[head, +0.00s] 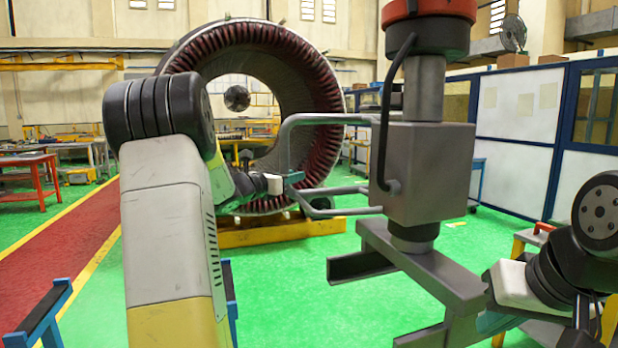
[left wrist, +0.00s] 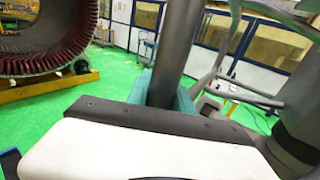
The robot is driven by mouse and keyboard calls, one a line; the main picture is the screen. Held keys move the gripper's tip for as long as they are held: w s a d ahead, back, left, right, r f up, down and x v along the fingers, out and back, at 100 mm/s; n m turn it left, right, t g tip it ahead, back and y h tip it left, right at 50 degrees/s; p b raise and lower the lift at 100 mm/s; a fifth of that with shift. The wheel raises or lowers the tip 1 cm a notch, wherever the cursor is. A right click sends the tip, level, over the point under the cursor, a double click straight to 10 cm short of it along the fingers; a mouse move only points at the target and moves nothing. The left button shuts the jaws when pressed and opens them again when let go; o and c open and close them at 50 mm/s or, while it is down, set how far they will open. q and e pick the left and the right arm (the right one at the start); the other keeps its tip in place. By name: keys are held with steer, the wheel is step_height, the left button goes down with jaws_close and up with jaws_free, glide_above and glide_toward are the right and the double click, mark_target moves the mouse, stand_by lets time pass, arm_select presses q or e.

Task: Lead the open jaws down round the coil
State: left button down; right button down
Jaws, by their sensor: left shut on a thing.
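A grey lifting tool with a red top (head: 415,170) hangs upright at the centre right of the head view. Its open jaws (head: 365,266) are grey angled plates under the block, with a gap between them. My left gripper (head: 290,180) is shut on the upright bar of the tool's handle (head: 335,119). In the left wrist view the teal fingers (left wrist: 168,97) clasp this dark bar (left wrist: 172,45). My right gripper (head: 488,292) is beside the jaws' right end; its fingertips are largely hidden. No separate coil shows between the jaws.
A large stator ring with dark red windings (head: 315,85) stands behind on a yellow cradle (head: 270,232). Blue-framed partitions (head: 515,115) line the right. A red-topped table (head: 35,163) stands far left. Green floor below the jaws looks clear.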

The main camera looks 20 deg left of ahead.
stand_by(0.7)
arm_select(q)
steer(key=c, duration=1.9)
jaws_free()
jaws_close()
steer(key=shift+d, duration=0.2)
